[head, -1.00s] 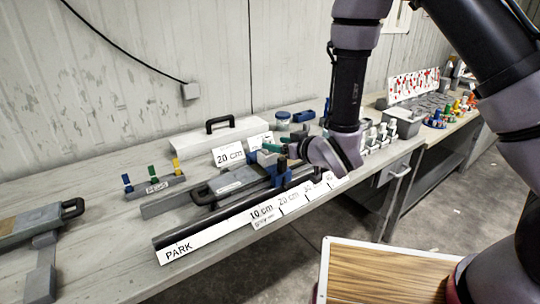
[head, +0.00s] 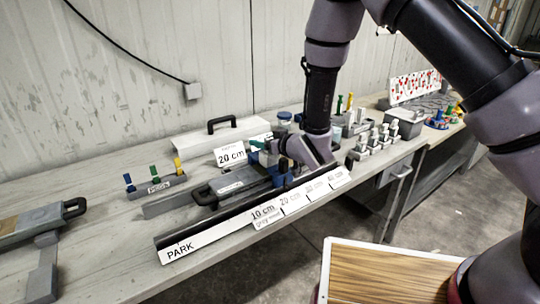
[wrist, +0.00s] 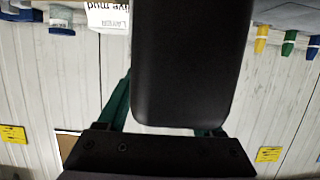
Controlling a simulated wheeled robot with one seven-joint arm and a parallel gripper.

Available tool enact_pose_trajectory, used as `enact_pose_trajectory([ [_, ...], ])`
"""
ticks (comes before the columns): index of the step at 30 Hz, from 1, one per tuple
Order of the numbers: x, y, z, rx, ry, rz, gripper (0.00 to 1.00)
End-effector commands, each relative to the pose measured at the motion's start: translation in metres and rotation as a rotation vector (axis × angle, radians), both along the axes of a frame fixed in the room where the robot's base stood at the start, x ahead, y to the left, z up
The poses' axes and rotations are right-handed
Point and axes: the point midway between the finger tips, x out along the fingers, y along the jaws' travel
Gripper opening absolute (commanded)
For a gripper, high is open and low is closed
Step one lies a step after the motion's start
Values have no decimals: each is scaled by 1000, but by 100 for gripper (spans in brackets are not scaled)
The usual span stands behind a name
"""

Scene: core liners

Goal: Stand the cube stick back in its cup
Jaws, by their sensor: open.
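I cannot make out the cube stick or its cup with certainty. An upright green stick (head: 339,105) and a yellow stick (head: 349,101) stand just right of my forearm, at the back of the bench; what holds them is partly hidden.
A long black bar (head: 215,217) with a PARK label runs along the front edge. White-topped blocks (head: 375,137) crowd the right.

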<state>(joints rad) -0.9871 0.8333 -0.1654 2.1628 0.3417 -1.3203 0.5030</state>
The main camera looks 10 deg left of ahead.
Motion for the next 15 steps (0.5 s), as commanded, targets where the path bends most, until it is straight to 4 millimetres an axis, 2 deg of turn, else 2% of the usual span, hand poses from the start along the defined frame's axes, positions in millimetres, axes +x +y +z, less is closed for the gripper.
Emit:
enact_pose_trajectory([
  [1, 0, 0, 0, 0, 0, 0, 68],
  [5, 0, 0, 0, 0, 0, 0, 18],
  [6, 0, 0, 0, 0, 0, 0, 2],
  [7, 0, 0, 0, 0, 0, 0, 0],
  [15, 0, 0, 6, 1, -1, -1, 0],
])
